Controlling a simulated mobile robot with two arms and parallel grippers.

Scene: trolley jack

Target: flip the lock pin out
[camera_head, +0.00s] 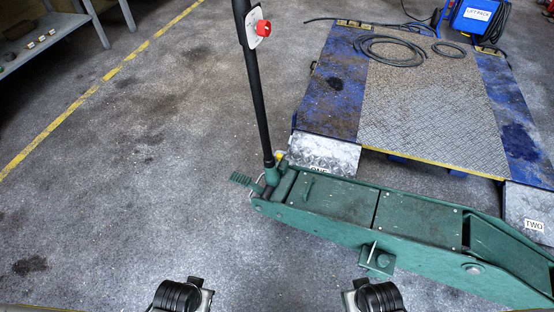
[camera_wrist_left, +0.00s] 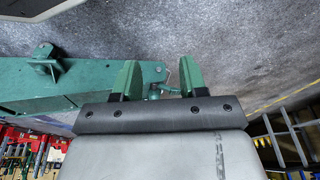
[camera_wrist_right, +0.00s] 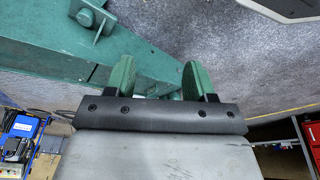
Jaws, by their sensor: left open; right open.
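The green trolley jack (camera_head: 340,205) lies across the floor in the head view, with its black handle (camera_head: 259,100) standing nearly upright at the left end. A thin bent metal wire (camera_head: 254,192) shows at the handle's foot, and a short metal rod (camera_head: 373,250) stands on a side bracket (camera_head: 378,262). I cannot tell which is the lock pin. My left gripper (camera_wrist_left: 158,74) is open and empty, with part of the green jack beyond its fingers. My right gripper (camera_wrist_right: 158,74) is open and empty, also with green jack parts beyond it.
A blue lift platform (camera_head: 430,100) with a tread plate and coiled hoses (camera_head: 390,50) stands behind the jack. A blue lift pack (camera_head: 475,20) is at the back right. A grey shelf (camera_head: 45,35) is at upper left. The floor left of the jack is clear.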

